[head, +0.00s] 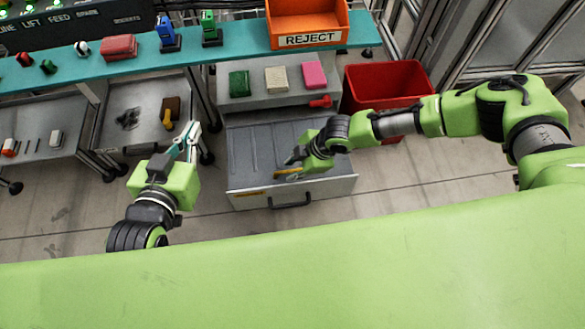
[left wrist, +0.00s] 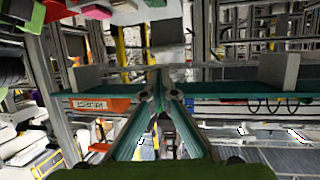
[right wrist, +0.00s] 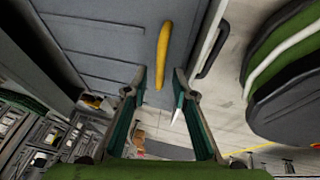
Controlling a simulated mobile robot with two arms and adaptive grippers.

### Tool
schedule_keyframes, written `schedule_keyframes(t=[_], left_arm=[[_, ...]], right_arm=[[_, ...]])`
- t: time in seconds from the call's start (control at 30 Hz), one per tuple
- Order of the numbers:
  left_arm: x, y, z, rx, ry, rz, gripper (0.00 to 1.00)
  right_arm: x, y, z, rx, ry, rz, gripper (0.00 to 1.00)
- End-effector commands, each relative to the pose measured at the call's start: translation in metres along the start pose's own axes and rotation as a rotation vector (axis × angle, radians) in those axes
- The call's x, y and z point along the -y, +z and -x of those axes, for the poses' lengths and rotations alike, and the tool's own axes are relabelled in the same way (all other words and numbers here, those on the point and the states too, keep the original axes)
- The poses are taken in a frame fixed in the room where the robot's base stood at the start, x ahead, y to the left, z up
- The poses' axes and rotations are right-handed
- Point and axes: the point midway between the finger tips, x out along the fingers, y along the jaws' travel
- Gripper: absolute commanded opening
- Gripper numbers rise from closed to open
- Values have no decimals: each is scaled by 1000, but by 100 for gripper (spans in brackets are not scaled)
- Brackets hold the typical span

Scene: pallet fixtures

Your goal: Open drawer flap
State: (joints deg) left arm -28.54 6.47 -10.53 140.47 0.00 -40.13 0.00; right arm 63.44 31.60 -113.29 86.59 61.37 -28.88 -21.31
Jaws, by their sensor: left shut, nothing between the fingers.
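The grey drawer (head: 250,150) is pulled out below the shelf unit. Its light front panel (head: 325,188) carries a dark handle (head: 290,201), which also shows in the right wrist view (right wrist: 212,50). My right gripper (head: 290,160) is over the drawer's front part, with its fingers apart near the front panel (right wrist: 162,72); I cannot tell whether they touch it. A yellow elongated piece (right wrist: 165,55) lies inside the drawer near the front. My left gripper (head: 192,135) is shut and empty, left of the drawer and apart from it.
A grey shelf (head: 225,99) above the drawer holds green, cream and pink blocks. A red bin (head: 390,80) stands to its right. An orange reject box (head: 305,18) sits on the teal shelf (head: 240,38). Another tray table (head: 95,125) stands at left. Floor in front is clear.

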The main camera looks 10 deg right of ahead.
Motion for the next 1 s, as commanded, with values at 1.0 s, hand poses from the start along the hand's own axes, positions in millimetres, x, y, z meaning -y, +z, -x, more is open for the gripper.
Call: schedule_keyframes(t=[1.0], left_arm=[[2,16,4,75,-4,1,0]], right_arm=[[-6,-4,7,-1,-42,-23,0]])
